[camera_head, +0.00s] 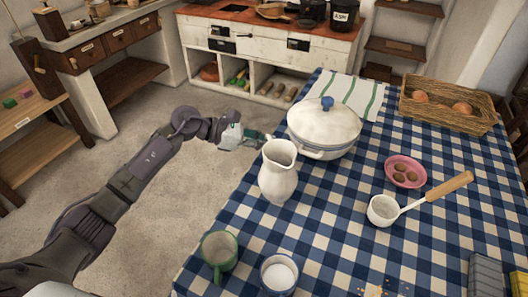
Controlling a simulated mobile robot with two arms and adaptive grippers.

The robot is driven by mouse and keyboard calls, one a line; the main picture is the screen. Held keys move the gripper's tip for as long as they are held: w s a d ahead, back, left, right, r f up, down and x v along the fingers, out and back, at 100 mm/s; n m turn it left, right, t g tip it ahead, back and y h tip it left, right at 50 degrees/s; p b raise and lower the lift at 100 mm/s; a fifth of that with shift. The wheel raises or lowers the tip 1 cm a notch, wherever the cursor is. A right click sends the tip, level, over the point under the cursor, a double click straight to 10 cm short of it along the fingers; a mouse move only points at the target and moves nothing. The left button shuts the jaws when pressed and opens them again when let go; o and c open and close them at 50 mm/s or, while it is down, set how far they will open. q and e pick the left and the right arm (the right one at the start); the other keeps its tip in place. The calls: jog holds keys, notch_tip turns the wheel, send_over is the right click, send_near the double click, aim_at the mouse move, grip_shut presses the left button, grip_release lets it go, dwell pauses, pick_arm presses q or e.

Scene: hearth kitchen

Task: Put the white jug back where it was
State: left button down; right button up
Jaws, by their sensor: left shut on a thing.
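The white jug (278,182) is at the left part of the table with the blue checked cloth (335,225), just in front of a large white lidded pot (325,122). It looks upright, with its open mouth facing up. My left gripper (257,141) reaches in from the left and is shut on the jug at its upper far-left side. The jug's handle and the fingertips are partly hidden behind its rim. I cannot tell whether the jug's base touches the cloth. My right gripper is not in view.
A green mug (220,253) and a blue-rimmed cup (279,274) stand at the near left edge. A white ladle (382,210), pink bowl (406,171), wicker basket (449,104) and striped towel (345,94) lie further right and back. Cloth right of the jug is clear.

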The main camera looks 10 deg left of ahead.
pick_arm(q)
jog(key=shift+a, duration=0.2)
notch_tip(320, 180, down, 4)
jog(key=shift+f+p, duration=0.1)
jog(key=shift+p, duration=0.2)
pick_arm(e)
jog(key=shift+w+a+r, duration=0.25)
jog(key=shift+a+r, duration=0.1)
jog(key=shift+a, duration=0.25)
pick_arm(q)
jog(key=shift+f, duration=0.15)
jog(key=c, duration=1.2)
grip_release()
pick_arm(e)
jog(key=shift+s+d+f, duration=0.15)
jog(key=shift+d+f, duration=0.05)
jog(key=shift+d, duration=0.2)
